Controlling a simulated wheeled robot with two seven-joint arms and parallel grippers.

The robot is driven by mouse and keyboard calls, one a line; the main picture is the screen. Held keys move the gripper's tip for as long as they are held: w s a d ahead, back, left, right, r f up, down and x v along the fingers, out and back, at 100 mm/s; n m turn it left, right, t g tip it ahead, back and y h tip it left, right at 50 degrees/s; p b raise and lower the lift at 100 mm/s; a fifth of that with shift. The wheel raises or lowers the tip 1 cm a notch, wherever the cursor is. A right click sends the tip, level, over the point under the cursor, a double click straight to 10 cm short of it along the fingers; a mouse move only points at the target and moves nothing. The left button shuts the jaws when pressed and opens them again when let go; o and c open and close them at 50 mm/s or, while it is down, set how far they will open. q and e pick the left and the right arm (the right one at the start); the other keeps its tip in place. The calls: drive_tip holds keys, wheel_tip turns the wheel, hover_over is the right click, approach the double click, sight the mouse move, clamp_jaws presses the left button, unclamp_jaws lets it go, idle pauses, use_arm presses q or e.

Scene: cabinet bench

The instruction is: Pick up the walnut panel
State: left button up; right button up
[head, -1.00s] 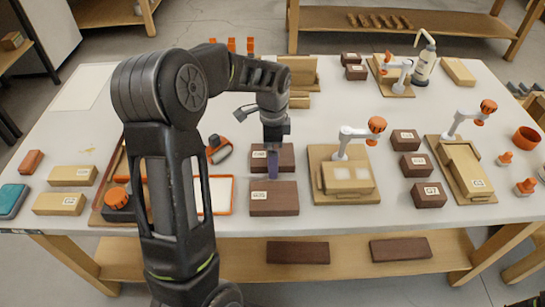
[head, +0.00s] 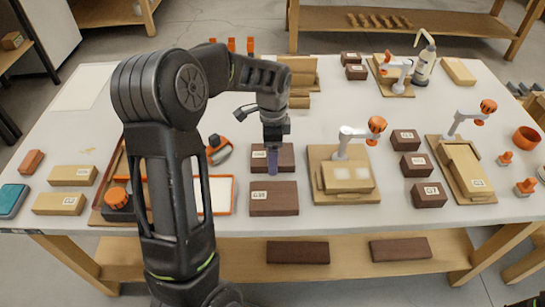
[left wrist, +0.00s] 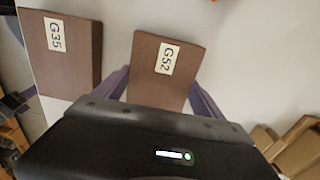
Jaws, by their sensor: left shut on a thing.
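The walnut panel (head: 285,158) marked G52 is a dark brown block behind a similar brown block at the front middle of the bench. It also shows in the left wrist view (left wrist: 164,84), between the two fingers. My left gripper (head: 272,165) points down and is shut on this panel, one finger in front of its near side. The arm and fingers hide part of the panel. I cannot tell whether it is clear of the bench top. My right gripper is not in view.
The brown block (head: 275,203) close in front shows its G35 label in the left wrist view (left wrist: 75,75). A wooden fixture (head: 318,190) stands just right, with several small brown blocks beyond. An orange-edged tray (head: 234,196) lies left. Wooden pieces (head: 300,101) stand behind.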

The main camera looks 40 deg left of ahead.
use_arm(q)
drive_tip(key=shift+c, duration=1.3)
drive_tip(key=shift+r, duration=0.1)
wheel_tip(320, 180, up, 10)
